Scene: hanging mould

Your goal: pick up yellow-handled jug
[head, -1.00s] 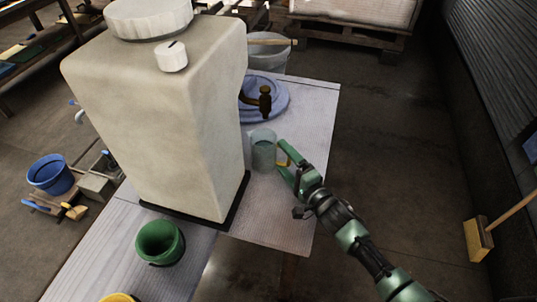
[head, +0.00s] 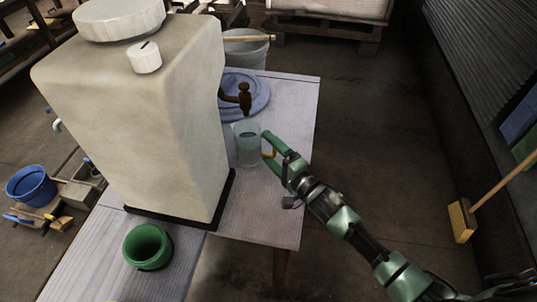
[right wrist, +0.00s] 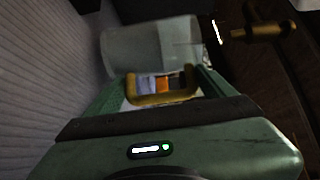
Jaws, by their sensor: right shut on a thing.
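The jug (head: 247,145) is translucent grey-blue with a yellow handle (head: 269,153). It stands upright over the pale table, close to the brown tap (head: 240,96) of the big cream tank. I cannot tell whether its base touches the table. My right gripper (head: 267,146) comes from the right and is shut on the handle. In the right wrist view the yellow handle (right wrist: 162,98) sits between the green fingers, with the clear jug body (right wrist: 150,46) beyond them. The fingers hide part of the handle. My left gripper is not in view.
The cream tank (head: 140,110) fills the table's left side. A green pot (head: 148,247) stands at its front. A grey bucket (head: 246,50) is beyond. A broom (head: 462,221) stands at right. Floor right of the table is clear.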

